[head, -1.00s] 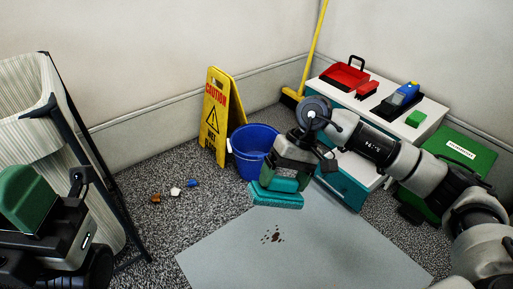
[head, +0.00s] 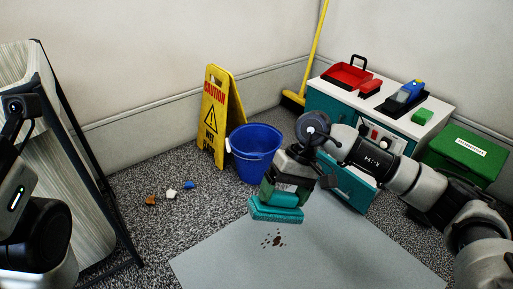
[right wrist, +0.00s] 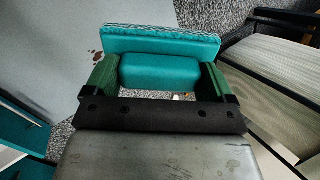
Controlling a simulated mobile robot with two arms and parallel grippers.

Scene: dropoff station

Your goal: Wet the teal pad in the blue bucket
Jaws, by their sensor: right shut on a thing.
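The teal pad (head: 275,213) is a flat block with a smaller teal grip block on its back. My right gripper (head: 283,195) is shut on that grip block, as the right wrist view (right wrist: 160,72) shows, with a green finger on either side. The pad hangs above the grey mat (head: 215,262), just behind the brown spots in the head view. The blue bucket (head: 254,158) stands upright on the speckled floor behind and left of the pad, apart from it. The bucket's inside is dark, and I cannot tell its water level. My left gripper is out of view.
A yellow caution sign (head: 213,118) stands left of the bucket. Small litter pieces (head: 172,194) lie on the floor. A white-topped cabinet (head: 430,110) with an open teal drawer stands at right, beside a green box (head: 465,155). A framed bin (head: 85,200) is at left.

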